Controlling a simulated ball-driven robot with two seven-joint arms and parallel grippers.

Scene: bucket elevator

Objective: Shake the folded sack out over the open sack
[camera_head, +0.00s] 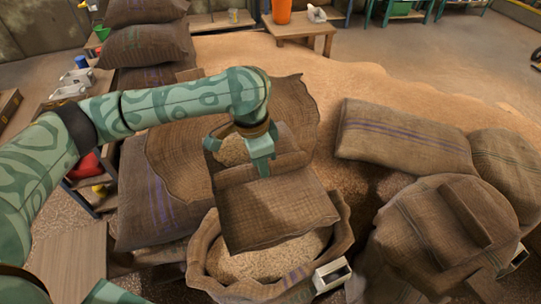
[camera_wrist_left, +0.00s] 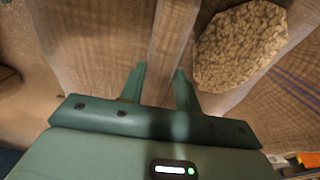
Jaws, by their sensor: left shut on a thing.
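The folded sack (camera_head: 272,212) is brown burlap with a raised fold across it. It hangs tilted over the open sack (camera_head: 341,240), covering part of its mouth. The open sack stands upright with a rolled rim and pale grain (camera_head: 262,267) inside. My left gripper (camera_head: 261,166) is shut on the folded sack's upper fold. In the left wrist view the fingers (camera_wrist_left: 160,90) straddle a ridge of the folded sack (camera_wrist_left: 95,50). A patch of grain (camera_head: 234,150) shows beside the gripper, also in the wrist view (camera_wrist_left: 240,45). My right gripper is not in view.
Full sacks lie at the right (camera_head: 405,135) and behind my left arm (camera_head: 160,200). More sacks are stacked at the back left (camera_head: 148,45). A white scoop-like box (camera_head: 332,275) sits at the open sack's right rim. Loose grain (camera_head: 350,75) covers the floor behind.

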